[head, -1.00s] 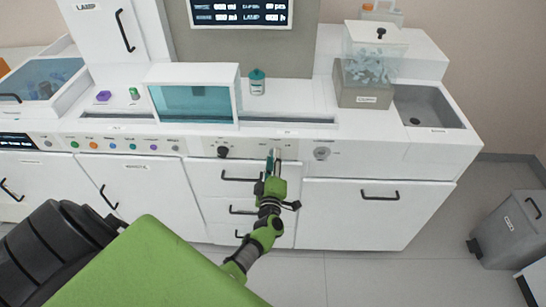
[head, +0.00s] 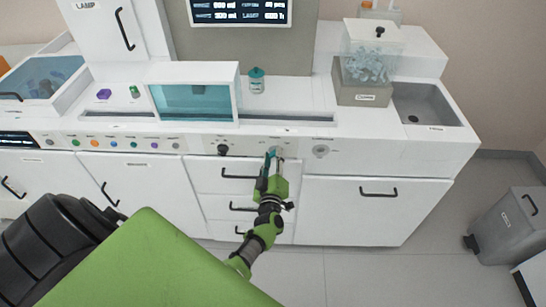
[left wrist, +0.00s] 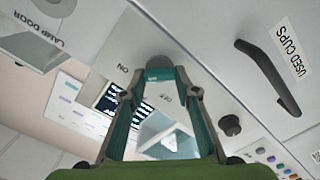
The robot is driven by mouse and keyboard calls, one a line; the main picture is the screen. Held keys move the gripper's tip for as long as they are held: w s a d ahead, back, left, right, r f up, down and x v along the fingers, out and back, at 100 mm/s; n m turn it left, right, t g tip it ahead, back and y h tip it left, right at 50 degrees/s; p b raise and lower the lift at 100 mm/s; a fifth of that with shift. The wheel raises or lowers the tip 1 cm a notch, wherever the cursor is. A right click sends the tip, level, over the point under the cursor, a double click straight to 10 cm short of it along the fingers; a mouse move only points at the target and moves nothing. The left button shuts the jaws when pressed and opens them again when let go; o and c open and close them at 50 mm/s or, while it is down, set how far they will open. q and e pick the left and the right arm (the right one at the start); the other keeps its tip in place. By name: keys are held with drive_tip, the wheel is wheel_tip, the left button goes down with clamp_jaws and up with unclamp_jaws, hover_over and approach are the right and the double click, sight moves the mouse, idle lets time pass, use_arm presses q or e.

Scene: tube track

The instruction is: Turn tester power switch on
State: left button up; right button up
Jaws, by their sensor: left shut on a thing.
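The tester power switch is on the white front panel of the bench, largely hidden by my fingers in the head view. In the left wrist view a grey round part (left wrist: 158,62) of it shows at my fingertips, with ON and OFF labels on the panel on either side. My left gripper (head: 272,153) is at this panel, its teal fingers closed on the switch. Its fingers also show in the left wrist view (left wrist: 160,75). The exact lever position is hidden. My right gripper is not in view.
A black knob (head: 223,150) is left of the switch and a grey round dial (head: 320,151) is right of it. Drawers with black handles (head: 240,176) lie below. A teal-windowed box (head: 193,103) and a capped jar (head: 257,82) stand on the bench.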

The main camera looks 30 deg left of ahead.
use_arm(q)
drive_tip(key=shift+f, duration=0.1)
drive_tip(key=o, duration=0.8)
drive_tip(key=shift+d, duration=0.1)
drive_tip(key=v, duration=0.7)
drive_tip(key=shift+s, duration=0.25)
